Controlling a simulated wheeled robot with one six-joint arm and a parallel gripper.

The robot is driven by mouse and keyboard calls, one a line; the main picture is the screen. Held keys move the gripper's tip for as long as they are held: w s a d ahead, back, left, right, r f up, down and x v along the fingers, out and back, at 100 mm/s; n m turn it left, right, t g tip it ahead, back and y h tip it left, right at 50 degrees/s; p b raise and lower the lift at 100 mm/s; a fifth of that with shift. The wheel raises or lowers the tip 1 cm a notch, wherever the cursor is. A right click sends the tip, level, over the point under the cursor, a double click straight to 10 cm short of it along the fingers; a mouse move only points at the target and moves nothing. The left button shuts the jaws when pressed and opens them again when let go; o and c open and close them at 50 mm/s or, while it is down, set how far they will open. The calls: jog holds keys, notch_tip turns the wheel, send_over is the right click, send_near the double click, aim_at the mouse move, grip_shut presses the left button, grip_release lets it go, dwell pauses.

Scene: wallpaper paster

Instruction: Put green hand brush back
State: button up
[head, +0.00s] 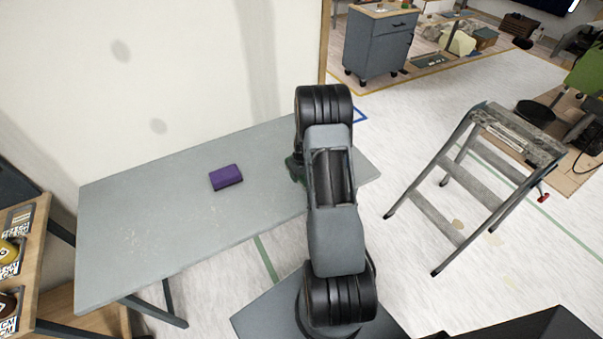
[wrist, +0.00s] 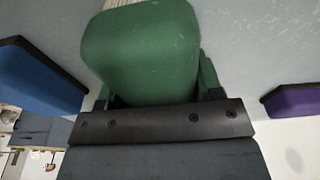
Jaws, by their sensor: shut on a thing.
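The green hand brush (wrist: 140,50) fills the upper middle of the wrist view, a rounded green block. My gripper (wrist: 155,92) is shut on it. In the head view my arm hides most of the gripper, and only a bit of green (head: 296,167) shows left of the arm, over the right part of the grey table (head: 160,225). I cannot tell whether the brush touches the table. A purple block (head: 226,177) lies on the table to the left; it also shows at the right of the wrist view (wrist: 293,101). A blue block (wrist: 38,78) shows at the left.
A grey stepladder (head: 470,175) stands on the floor right of the table. A wooden shelf (head: 35,245) with several items is at the left edge. A grey drawer cabinet (head: 378,45) stands at the back. The table's left part is clear.

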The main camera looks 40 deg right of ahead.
jog(key=shift+f, duration=0.3)
jog(key=o, duration=0.9)
jog(key=shift+r, duration=0.1)
jog(key=shift+o, duration=0.2)
jog(key=shift+r, duration=0.15)
jog(key=shift+r+p, duration=0.2)
jog(key=shift+p, duration=0.1)
jog(key=s+a+r+b, duration=0.1)
jog(key=a+r, duration=0.2)
jog(key=r, duration=0.6)
jog(key=s+a+r+b, duration=0.15)
jog(key=a+r, duration=0.25)
jog(key=r, duration=0.6)
jog(key=s+a+r+t, duration=0.1)
jog(key=s+a+r, duration=0.3)
jog(key=s+a, duration=0.3)
jog(key=s+a+r+t, duration=0.1)
jog(key=s+a+r, duration=0.3)
jog(key=s+a, duration=0.4)
jog(key=shift+s+a+n, duration=0.2)
jog(key=shift+a+n, duration=0.1)
jog(key=shift+a, duration=0.35)
